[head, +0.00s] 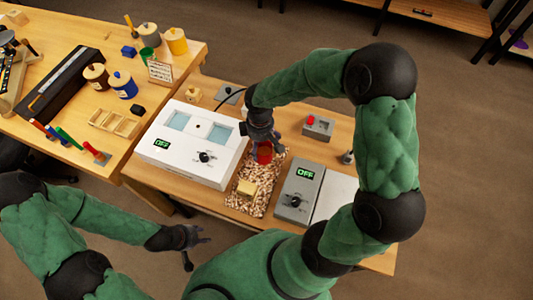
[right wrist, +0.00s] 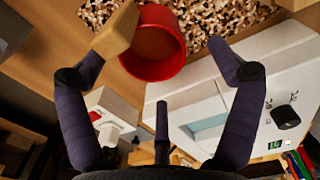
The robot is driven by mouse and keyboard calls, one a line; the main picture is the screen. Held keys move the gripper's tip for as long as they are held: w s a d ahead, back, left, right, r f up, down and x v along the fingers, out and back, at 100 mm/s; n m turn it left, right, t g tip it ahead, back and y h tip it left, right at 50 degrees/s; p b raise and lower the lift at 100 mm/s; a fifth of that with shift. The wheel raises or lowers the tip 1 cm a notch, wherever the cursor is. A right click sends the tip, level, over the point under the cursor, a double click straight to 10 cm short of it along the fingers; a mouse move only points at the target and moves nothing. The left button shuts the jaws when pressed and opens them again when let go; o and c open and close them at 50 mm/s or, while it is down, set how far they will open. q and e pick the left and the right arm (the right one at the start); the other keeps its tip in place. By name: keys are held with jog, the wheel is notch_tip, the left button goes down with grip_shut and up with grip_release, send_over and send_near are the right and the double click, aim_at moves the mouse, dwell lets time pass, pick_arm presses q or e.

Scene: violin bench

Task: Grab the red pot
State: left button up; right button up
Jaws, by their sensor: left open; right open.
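The red pot (head: 264,153) stands on the speckled mat (head: 268,180) on the front bench, partly hidden behind my right gripper. My right gripper (head: 266,145) is open, pointing down over the pot. In the right wrist view the red pot (right wrist: 157,62) shows its round opening at the top, beyond and between the spread fingers (right wrist: 165,45). A tan block-like piece (right wrist: 115,30) at the left finger's tip overlaps the pot's rim; I cannot tell whether they touch. My left gripper (head: 197,240) is open and empty, low at the left, away from the pot.
A white device (head: 190,150) with two bluish panels stands left of the mat. A yellowish block (head: 247,188) lies on the mat. A grey box (head: 298,190) reading OFF stands to the right, and a small box with a red knob (head: 318,127) stands behind.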

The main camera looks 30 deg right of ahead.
aim_at(262, 150)
jog(key=f, duration=0.2)
jog(key=f+b, duration=0.1)
jog(key=f, duration=0.1)
jog(key=shift+w+d+f+b, duration=0.1)
jog(key=shift+d+f+b, duration=0.1)
jog(key=shift+f+b, duration=0.15)
jog(key=c, duration=1.3)
